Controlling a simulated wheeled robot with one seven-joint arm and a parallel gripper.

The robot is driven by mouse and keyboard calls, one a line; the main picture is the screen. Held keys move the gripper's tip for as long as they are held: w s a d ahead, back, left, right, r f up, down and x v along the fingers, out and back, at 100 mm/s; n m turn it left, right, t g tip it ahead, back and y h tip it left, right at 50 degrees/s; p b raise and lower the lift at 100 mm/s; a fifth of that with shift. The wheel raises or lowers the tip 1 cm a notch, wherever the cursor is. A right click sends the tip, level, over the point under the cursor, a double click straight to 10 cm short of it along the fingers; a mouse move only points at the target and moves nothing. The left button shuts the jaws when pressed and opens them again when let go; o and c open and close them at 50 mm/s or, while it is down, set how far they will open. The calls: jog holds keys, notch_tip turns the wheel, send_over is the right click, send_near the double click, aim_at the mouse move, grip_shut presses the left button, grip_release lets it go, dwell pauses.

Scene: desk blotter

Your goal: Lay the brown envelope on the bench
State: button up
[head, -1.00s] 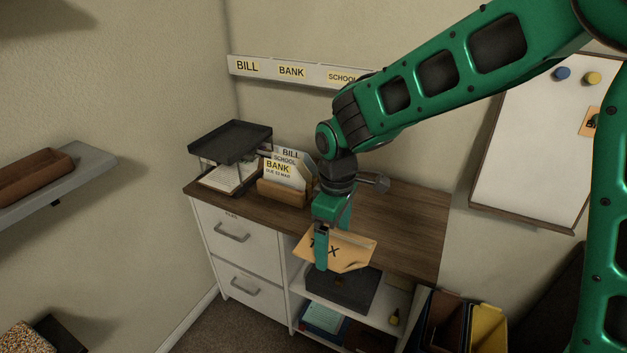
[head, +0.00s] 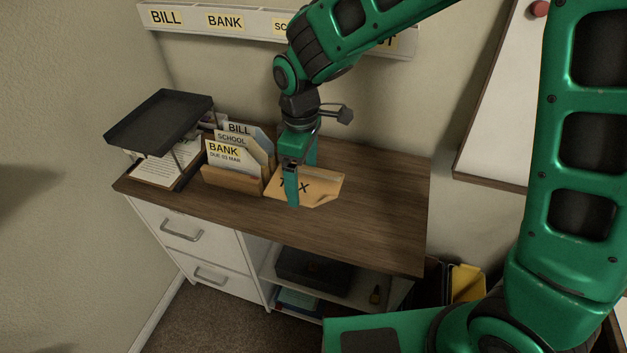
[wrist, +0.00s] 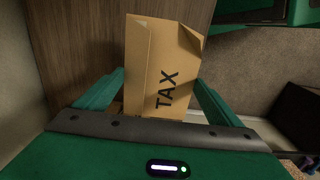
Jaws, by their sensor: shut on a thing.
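The brown envelope (head: 322,184), marked TAX and with one bent corner, is held nearly flat over the wooden top of the bench (head: 385,220). My gripper (head: 297,190) is shut on its left end; the near finger hides part of the lettering. Whether the envelope touches the wood I cannot tell. In the wrist view the envelope (wrist: 150,65) extends away from between my fingers, with the brown bench top (wrist: 85,45) behind it.
Left of the envelope stands a wooden letter holder (head: 232,180) with BILL, SCHOOL and BANK letters. A black tray stack (head: 160,122) is at the far left. The bench top's right part is clear. A label rail (head: 190,17) runs along the wall.

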send_over(342, 213)
notch_tip(342, 213, down, 6)
jog(key=shift+w+r, duration=0.1)
jog(key=shift+w, duration=0.05)
jog(key=shift+d+f, duration=0.1)
jog(key=shift+f, duration=2)
jog(key=shift+f, duration=0.15)
jog(key=o, duration=0.6)
notch_tip(342, 213, up, 12)
jog(key=shift+r, duration=0.15)
